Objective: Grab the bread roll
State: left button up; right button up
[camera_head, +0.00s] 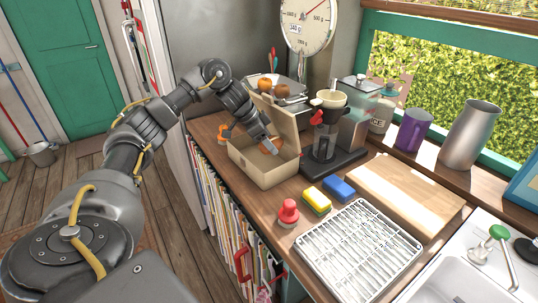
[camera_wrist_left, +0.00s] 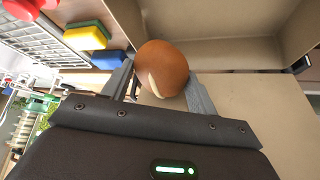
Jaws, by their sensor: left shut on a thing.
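The bread roll (camera_wrist_left: 163,66) is round and brown with a pale patch, and sits between the two fingers of my left gripper in the left wrist view. My left gripper (camera_wrist_left: 160,88) is shut on it. In the head view my left gripper (camera_head: 269,147) reaches down into an open tan box (camera_head: 262,176) on the counter. The roll shows there as a brown shape, partly hidden by the gripper. In the wrist view the box walls (camera_wrist_left: 225,30) surround the far side of the roll. My right gripper is not in view.
A coffee maker (camera_head: 325,145) stands right of the box. A red-topped object (camera_head: 288,211), a yellow sponge (camera_head: 317,199), a blue sponge (camera_head: 339,187) and a white dish rack (camera_head: 360,250) are in front. A wooden board (camera_head: 405,194) lies to the right.

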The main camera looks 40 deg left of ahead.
pick_arm(q)
notch_tip(320, 180, up, 2)
jog(key=shift+r, duration=0.1)
jog(key=s+a+b, duration=0.3)
jog(key=s+a, duration=0.8)
jog(key=s, duration=0.3)
jog(key=shift+a, duration=0.2)
jog(key=shift+s, duration=0.1)
